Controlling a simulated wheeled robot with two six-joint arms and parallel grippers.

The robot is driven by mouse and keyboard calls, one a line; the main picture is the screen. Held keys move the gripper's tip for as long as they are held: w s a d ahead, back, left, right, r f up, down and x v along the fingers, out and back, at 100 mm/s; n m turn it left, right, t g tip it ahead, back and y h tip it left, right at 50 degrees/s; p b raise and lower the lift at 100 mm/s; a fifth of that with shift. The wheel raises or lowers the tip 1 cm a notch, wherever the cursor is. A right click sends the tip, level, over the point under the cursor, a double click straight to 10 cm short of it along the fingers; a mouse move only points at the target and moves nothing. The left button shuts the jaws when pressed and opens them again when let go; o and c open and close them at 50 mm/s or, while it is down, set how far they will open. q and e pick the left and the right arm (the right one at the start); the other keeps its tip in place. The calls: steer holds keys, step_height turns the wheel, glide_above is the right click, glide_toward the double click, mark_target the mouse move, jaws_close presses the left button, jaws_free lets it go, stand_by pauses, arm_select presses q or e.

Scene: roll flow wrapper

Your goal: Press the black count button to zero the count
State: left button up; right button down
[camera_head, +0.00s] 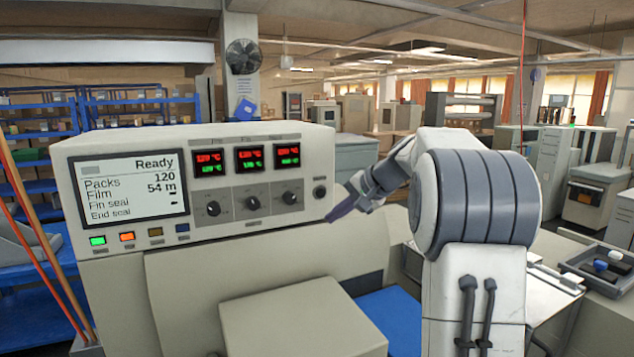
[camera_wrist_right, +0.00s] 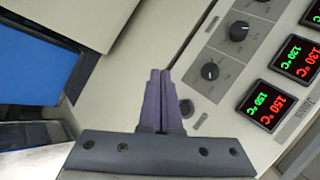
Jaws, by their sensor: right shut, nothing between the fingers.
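The wrapper's control panel (camera_head: 245,225) faces me. Its screen (camera_head: 129,188) reads "Ready", Packs 120, Film 54 m. A round black button (camera_head: 319,192) sits at the panel's right end, past the dials; its label is too small to read. My right gripper (camera_head: 329,219) is shut and empty, its fingertips just below and right of that button. In the right wrist view, the shut fingers (camera_wrist_right: 162,75) lie over the panel's edge, with the round black button (camera_wrist_right: 187,107) beside them, partly hidden. I cannot tell whether they touch the panel. My left gripper is out of view.
Three black dials (camera_head: 252,203) sit under red and green temperature displays (camera_head: 249,158). Small coloured buttons (camera_head: 127,237) line the screen's lower edge. A beige housing (camera_head: 300,325) juts out below the panel. A tray (camera_head: 600,268) with small blocks lies at right.

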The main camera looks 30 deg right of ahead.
mark_target(320, 193)
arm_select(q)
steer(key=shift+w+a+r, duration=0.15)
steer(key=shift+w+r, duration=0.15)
arm_select(e)
steer(key=d, duration=0.1)
steer(key=d+r, duration=0.1)
steer(key=d, duration=0.1)
steer(key=shift+w+d+r+m+t, duration=0.15)
steer(key=shift+d+r+m+t, duration=0.15)
steer(key=shift+m, duration=0.1)
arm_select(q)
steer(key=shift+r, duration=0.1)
arm_select(e)
steer(key=shift+w, duration=0.1)
arm_select(q)
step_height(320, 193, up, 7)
steer(key=p, duration=0.7)
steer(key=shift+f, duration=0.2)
arm_select(e)
steer(key=shift+w+d, duration=0.15)
steer(key=shift+w, duration=4.2)
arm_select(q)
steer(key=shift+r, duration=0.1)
